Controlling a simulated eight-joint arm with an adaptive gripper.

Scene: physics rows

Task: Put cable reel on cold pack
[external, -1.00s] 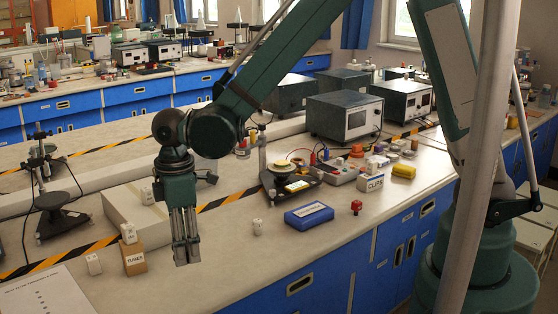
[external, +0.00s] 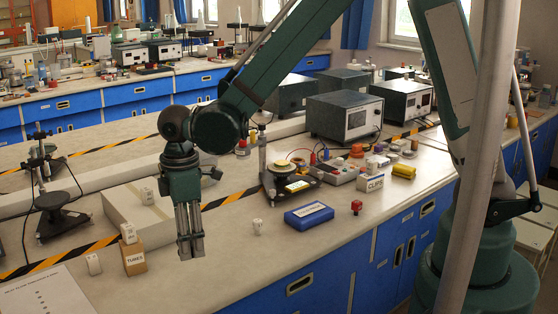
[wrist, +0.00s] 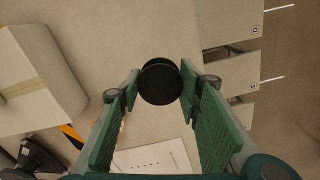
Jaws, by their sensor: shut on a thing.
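My gripper (external: 191,250) points down above the front part of the bench, left of the blue pack. In the wrist view its green fingers are closed on the sides of a round black thing (wrist: 160,82), which looks like the cable reel. The cold pack looks to be the flat blue block (external: 309,215) with a white label, lying on the bench to the right of my gripper. Its top is bare. It does not show in the wrist view.
A small white piece (external: 257,226) stands between my gripper and the blue pack. A red knob-like piece (external: 356,207) and a white CLIPS box (external: 371,183) are to its right. A TUBES box (external: 134,262) and a large pale block (external: 128,205) are left of my gripper.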

